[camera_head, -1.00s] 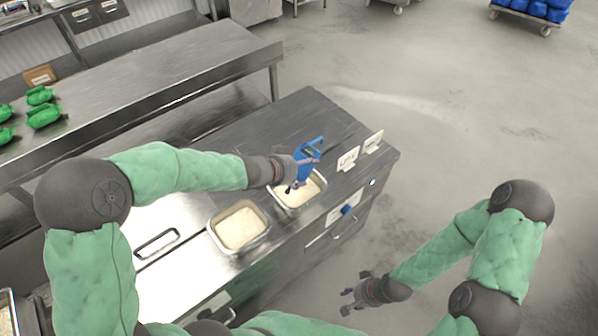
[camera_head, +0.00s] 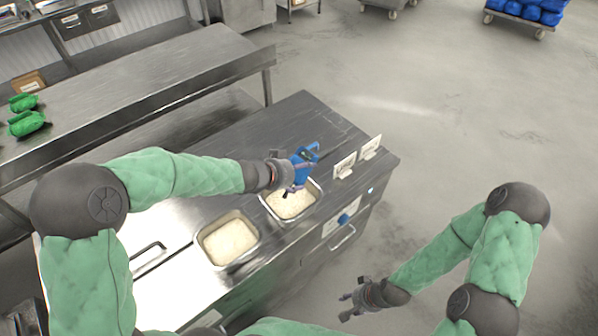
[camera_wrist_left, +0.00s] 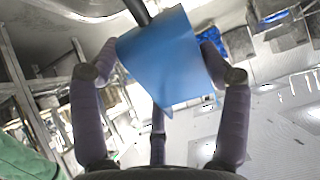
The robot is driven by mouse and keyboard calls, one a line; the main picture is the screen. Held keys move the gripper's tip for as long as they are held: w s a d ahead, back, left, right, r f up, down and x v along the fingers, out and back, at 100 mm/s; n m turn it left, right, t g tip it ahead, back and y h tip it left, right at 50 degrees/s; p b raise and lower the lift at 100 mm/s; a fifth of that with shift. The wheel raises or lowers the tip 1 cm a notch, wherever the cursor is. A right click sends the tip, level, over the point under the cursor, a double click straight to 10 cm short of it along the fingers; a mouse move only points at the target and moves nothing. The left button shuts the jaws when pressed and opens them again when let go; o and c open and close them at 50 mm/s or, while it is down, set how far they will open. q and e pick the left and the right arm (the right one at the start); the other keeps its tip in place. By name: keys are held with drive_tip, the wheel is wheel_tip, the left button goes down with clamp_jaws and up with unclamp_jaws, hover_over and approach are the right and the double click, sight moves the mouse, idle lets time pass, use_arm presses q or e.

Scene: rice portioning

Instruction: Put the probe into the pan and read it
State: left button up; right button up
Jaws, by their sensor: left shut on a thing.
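My left gripper (camera_head: 283,176) is shut on the blue probe (camera_head: 304,160) and holds it over the right-hand pan of rice (camera_head: 318,196). In the left wrist view the probe's blue body (camera_wrist_left: 165,62) sits between the fingers, with a dark rod running up from it. A second pan of rice (camera_head: 205,254) is set in the counter to the left. My right gripper (camera_head: 356,299) hangs empty over the floor, with its fingers apart.
The steel counter (camera_head: 240,150) has two small white cards (camera_head: 345,166) (camera_head: 371,147) near its right edge. Green bundles (camera_head: 27,123) lie on a long table (camera_head: 130,90) at the left. Open floor (camera_head: 470,130) lies to the right.

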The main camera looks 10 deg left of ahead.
sight(305, 161)
use_arm(q)
drive_tip(key=shift+f+b, duration=3.75)
idle(2.2)
wheel_tip(305, 161, up, 12)
drive_tip(key=p, duration=1.3)
drive_tip(key=shift+r, duration=0.1)
